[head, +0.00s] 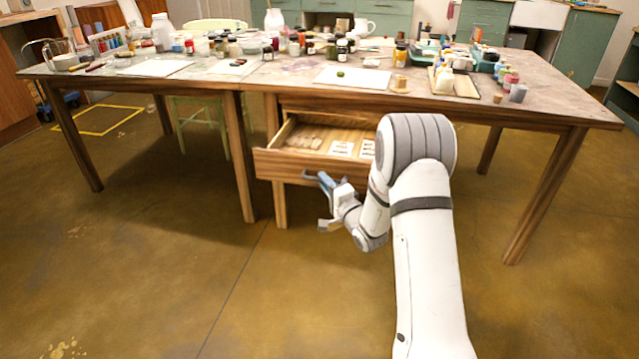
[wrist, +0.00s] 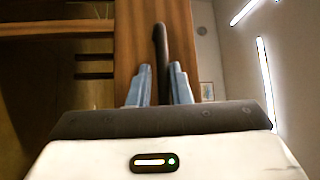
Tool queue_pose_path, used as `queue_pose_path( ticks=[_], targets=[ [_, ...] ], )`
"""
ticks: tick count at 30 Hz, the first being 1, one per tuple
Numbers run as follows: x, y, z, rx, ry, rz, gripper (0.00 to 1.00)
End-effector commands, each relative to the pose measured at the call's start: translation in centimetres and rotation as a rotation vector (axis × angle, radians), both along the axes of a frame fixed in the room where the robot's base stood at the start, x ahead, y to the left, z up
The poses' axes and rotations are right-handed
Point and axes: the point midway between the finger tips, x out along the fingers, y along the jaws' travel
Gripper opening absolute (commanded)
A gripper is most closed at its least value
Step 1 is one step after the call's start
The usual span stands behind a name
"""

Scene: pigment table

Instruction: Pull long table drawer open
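The long table's drawer (head: 278,165) stands pulled out from under the tabletop, its inside showing. Its wooden front also shows in the wrist view (wrist: 135,40). The dark bar handle (wrist: 160,45) is on that front; part of it shows in the head view (head: 309,176), the rest hidden by my gripper. My gripper (head: 324,179) is at the handle, in front of the drawer.
The drawer holds small brown items (head: 305,140) and white cards (head: 342,148). The long table (head: 290,75) carries jars, bottles and sheets. A table leg (head: 277,200) stands below the drawer's left side. The floor (head: 200,280) in front is clear.

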Motion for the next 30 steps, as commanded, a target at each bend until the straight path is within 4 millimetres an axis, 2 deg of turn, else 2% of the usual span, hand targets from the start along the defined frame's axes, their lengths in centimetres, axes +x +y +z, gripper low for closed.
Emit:
queue_pose_path(
  ticks=[6, 14, 17, 24, 30],
  targets=[
    [0.0, 0.5, 0.1, 0.000, -0.002, 0.010, 0.33],
    [-0.3, 0.6, 0.2, -0.001, -0.004, 0.014, 0.33],
    [-1.2, 0.0, 0.0, 0.000, -0.001, 0.013, 0.33],
    [-4.8, -1.8, -0.5, -0.001, 0.000, 0.012, 0.33],
    [-6.6, -2.8, -0.9, 0.000, -0.001, 0.013, 0.33]
  ],
)
